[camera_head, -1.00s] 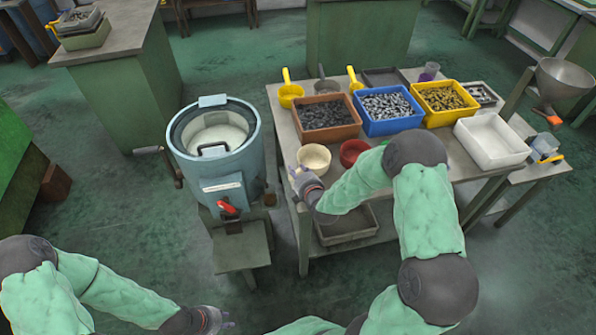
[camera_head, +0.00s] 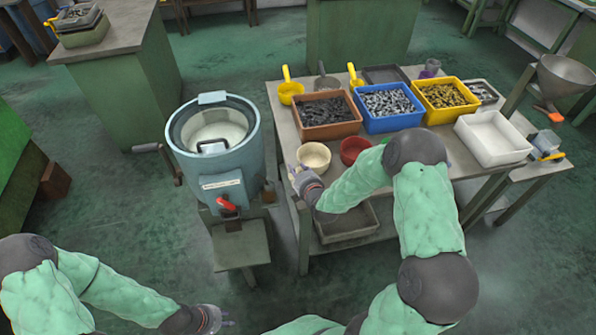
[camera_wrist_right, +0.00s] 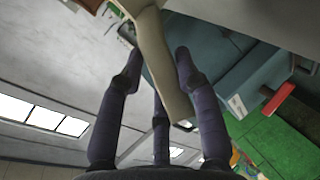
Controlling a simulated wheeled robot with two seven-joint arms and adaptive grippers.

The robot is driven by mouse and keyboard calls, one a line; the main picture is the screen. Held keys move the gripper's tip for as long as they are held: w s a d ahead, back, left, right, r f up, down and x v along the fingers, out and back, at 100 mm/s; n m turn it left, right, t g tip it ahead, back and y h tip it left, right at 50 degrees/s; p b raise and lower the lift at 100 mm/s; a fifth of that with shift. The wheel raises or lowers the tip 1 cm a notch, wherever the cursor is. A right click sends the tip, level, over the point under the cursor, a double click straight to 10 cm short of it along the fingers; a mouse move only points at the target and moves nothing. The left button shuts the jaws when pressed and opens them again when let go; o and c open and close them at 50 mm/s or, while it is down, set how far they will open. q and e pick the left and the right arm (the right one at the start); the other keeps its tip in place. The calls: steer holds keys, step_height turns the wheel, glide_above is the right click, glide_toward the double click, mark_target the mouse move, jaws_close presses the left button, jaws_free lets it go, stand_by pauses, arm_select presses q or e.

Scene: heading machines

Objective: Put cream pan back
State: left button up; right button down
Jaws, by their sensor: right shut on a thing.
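The cream pan (camera_head: 313,156) is a small round cream-coloured bowl at the left front corner of the work table (camera_head: 284,117). My right gripper (camera_head: 298,174) is at its near left side, shut on it. In the right wrist view the pan's cream wall (camera_wrist_right: 164,65) passes between the dark fingers. I cannot tell whether the pan rests on the table or is slightly above it. A red pan (camera_head: 354,150) stands just right of it. My left gripper (camera_head: 222,319) is low in the head view, away from the table; its finger opening is unclear.
A blue-grey drum machine (camera_head: 232,165) stands left of the table. Behind the pans are brown (camera_head: 327,132), blue (camera_head: 388,123) and yellow (camera_head: 440,116) bins of small parts. A white tray (camera_head: 492,139) is at the right. A grey tray (camera_head: 345,234) lies on the lower shelf.

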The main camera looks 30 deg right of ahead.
steer(key=c, duration=0.8)
jaws_free()
steer(key=shift+s, duration=0.1)
